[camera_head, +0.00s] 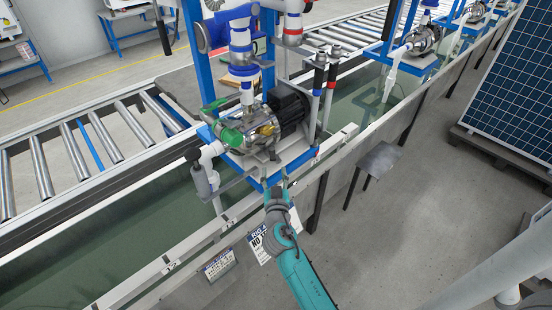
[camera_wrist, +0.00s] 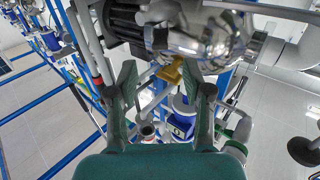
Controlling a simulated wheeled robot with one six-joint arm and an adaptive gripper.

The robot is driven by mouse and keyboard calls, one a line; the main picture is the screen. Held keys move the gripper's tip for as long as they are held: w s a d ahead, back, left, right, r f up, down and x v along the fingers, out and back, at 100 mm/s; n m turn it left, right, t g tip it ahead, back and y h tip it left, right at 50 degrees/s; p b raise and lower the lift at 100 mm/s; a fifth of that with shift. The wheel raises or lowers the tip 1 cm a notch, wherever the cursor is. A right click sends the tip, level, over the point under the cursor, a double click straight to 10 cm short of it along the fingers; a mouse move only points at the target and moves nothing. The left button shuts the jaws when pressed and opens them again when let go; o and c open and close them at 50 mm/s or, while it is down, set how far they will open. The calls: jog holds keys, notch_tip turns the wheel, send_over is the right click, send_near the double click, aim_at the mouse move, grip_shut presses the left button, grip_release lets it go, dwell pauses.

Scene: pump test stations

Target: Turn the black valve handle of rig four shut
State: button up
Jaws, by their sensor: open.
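Rig four's pump (camera_head: 262,130) has a black motor (camera_head: 288,107), a green part and a brass fitting, and stands on a blue frame over the trough. A small black piece (camera_head: 192,154) sits by the white elbow at the pump's left; I cannot tell whether it is the valve handle. Two upright pipes with black tops (camera_head: 320,58) stand right of the motor. My gripper (camera_head: 276,184) is open and empty, at the frame's front edge below the pump. In the wrist view, its spread fingers (camera_wrist: 167,88) lie below the shiny pump body (camera_wrist: 205,38) and a brass-coloured piece (camera_wrist: 170,72).
A sign (camera_head: 268,240) hangs on the trough's front, partly behind my arm. A small grey stand (camera_head: 378,160) is to the right. The trough's rail (camera_head: 170,264) runs along the front. More pump stations (camera_head: 423,40) stand farther back.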

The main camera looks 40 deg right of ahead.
aim_at(273, 160)
jog(key=x, duration=0.7)
jog(key=shift+w+d, duration=0.15)
jog(key=shift+w, duration=0.1)
grip_shut()
